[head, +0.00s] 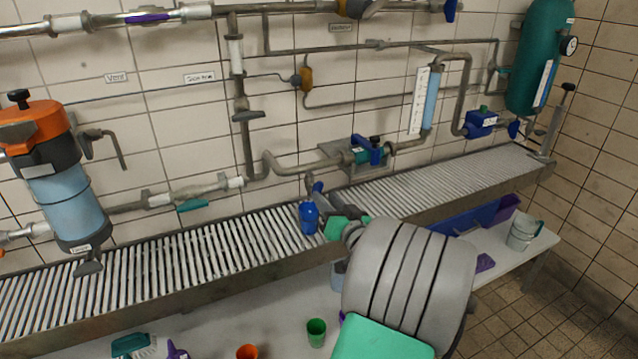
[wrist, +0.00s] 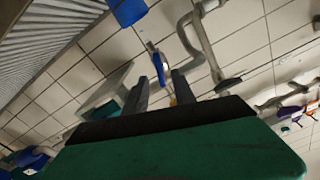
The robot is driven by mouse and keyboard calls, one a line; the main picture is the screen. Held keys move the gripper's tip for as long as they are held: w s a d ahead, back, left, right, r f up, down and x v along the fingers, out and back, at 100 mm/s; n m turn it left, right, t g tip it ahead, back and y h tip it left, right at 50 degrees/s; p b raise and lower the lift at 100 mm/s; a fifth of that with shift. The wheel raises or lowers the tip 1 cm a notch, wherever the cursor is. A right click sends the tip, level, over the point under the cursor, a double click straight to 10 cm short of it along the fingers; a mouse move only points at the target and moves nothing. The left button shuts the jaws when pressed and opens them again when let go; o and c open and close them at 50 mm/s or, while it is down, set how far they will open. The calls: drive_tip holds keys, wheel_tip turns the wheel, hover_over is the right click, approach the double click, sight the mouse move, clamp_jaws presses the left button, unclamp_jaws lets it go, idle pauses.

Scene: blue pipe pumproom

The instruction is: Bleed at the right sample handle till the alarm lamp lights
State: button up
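My gripper (wrist: 160,84) is open in the wrist view, with its two grey fingers apart and nothing clearly held between them. A small blue lever (wrist: 158,66) shows just beyond the fingertips, near the left finger. I cannot tell for certain which handle is the right sample handle. No lit alarm lamp is clearly visible.
A blue-handled teal valve (head: 370,152) sits behind and right of my gripper. The grating (head: 440,183) runs along the wall. A filter with an orange top (head: 38,125) is at left, a green tank (head: 540,60) at right. Cups stand on the shelf below (head: 280,310).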

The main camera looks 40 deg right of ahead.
sight(319, 190)
drive_tip(key=x, duration=0.5)
drive_tip(key=shift+c, duration=0.3)
clamp_jaws()
